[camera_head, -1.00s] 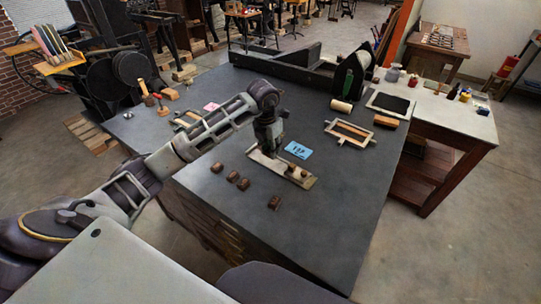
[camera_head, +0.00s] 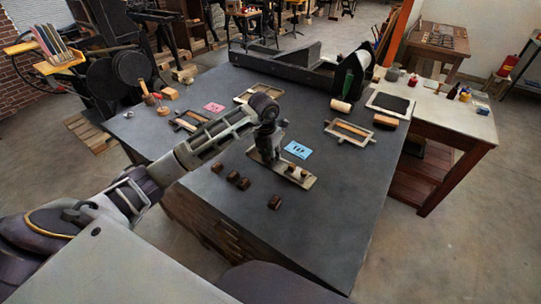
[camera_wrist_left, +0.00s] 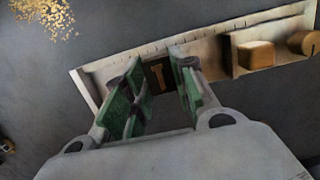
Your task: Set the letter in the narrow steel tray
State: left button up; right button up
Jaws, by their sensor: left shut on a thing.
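The narrow steel tray (camera_head: 308,184) lies on the dark table; it also shows in the wrist view (camera_wrist_left: 100,72), with a ruled long wall. My left gripper (camera_head: 268,158) is low over the tray's left part, pointing down. In the wrist view its green-padded fingers (camera_wrist_left: 160,88) are shut on the letter (camera_wrist_left: 158,76), a dark block with a tan T-like face. The letter is at the tray's long wall; I cannot tell whether it touches the tray floor. It is hidden in the head view. My right gripper is not in view.
Several dark blocks (camera_head: 232,176) lie in front, one apart (camera_head: 274,202). A blue card (camera_head: 298,149) lies behind the tray. The table's front right is clear.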

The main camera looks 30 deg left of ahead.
aim_at(268, 159)
pick_arm(q)
jog(key=o, duration=0.8)
jog(key=shift+f, duration=0.1)
jog(key=shift+c, duration=0.2)
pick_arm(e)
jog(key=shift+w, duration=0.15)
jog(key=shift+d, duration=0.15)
pick_arm(q)
jog(key=shift+r, duration=0.2)
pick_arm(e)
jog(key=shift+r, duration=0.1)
pick_arm(q)
notch_tip(268, 159, up, 12)
jog(key=s, duration=0.1)
jog(key=shift+s+a+b, duration=0.2)
jog(key=shift+s+b, duration=0.1)
jog(key=shift+s, duration=0.05)
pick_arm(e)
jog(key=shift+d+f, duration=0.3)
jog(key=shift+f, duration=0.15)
pick_arm(q)
jog(key=shift+f, duration=0.1)
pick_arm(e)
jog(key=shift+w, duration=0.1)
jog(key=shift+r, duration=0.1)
